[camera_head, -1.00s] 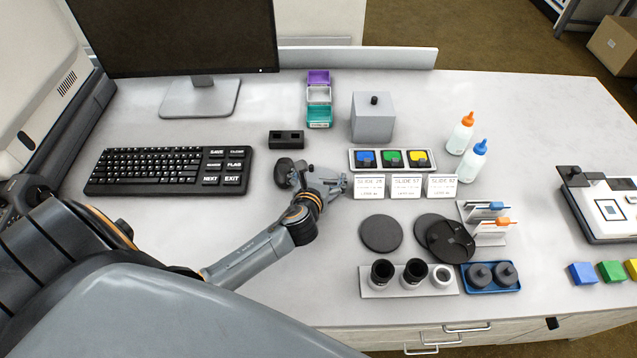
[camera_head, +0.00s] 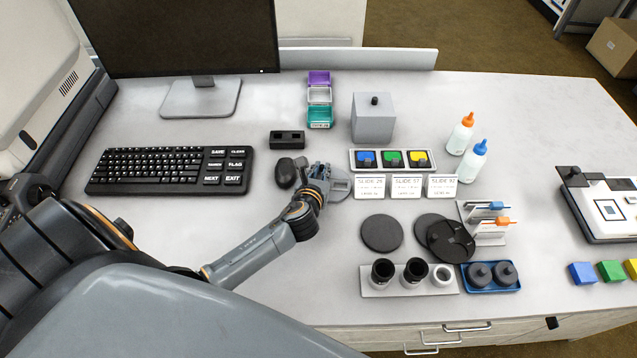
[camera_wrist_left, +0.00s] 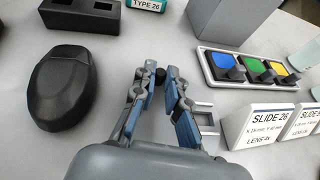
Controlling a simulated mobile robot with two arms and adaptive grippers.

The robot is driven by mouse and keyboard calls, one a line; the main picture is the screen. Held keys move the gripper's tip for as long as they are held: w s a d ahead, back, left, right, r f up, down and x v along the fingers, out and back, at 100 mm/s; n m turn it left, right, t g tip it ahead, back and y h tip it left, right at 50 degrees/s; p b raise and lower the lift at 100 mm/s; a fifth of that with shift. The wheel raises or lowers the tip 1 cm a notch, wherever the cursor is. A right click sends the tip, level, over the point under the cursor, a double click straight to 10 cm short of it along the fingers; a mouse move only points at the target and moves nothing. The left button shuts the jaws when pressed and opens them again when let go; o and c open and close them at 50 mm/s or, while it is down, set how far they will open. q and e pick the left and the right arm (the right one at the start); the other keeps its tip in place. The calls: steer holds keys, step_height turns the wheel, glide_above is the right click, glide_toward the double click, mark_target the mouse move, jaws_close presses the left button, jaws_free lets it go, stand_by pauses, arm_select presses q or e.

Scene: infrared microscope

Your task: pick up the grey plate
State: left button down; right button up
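A small light-grey plate (camera_head: 341,186) lies on the table right of the mouse, partly hidden by my left gripper. Its open-framed corner (camera_wrist_left: 207,122) shows beside the right finger in the left wrist view. My left gripper (camera_head: 322,172) is low over the table at the plate's left side. In the left wrist view its two fingers (camera_wrist_left: 158,80) are apart, and a small dark knob-like thing shows between the tips. I cannot tell whether that thing belongs to the plate or whether a finger touches it. My right gripper is not in view.
A black mouse (camera_head: 286,172) lies close left of the gripper. Slide cards (camera_head: 406,187) and a tray of coloured blocks (camera_head: 391,160) stand close right. A black two-hole block (camera_head: 287,140) is behind. Dark discs (camera_head: 381,233) lie front right; the table before the gripper is clear.

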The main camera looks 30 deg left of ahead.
arm_select(q)
steer(key=shift+s+d+f, duration=0.2)
steer(key=shift+s+f, duration=0.1)
steer(key=shift+f, duration=0.35)
steer(key=shift+r, duration=0.1)
steer(key=r, duration=0.3)
steer(key=shift+w+d+r+p, duration=0.1)
steer(key=shift+w+r+p, duration=0.1)
steer(key=shift+r+p, duration=0.15)
steer(key=s+r, duration=0.1)
steer(key=s+d+r, duration=0.1)
steer(key=r, duration=0.1)
steer(key=s+r, duration=0.1)
steer(key=shift+s+d+r+p, duration=0.2)
steer(key=shift+d+r+p, duration=0.1)
steer(key=shift+p, duration=0.1)
steer(key=w+d+r+v, duration=0.1)
steer(key=v, duration=1)
steer(key=shift+d, duration=0.2)
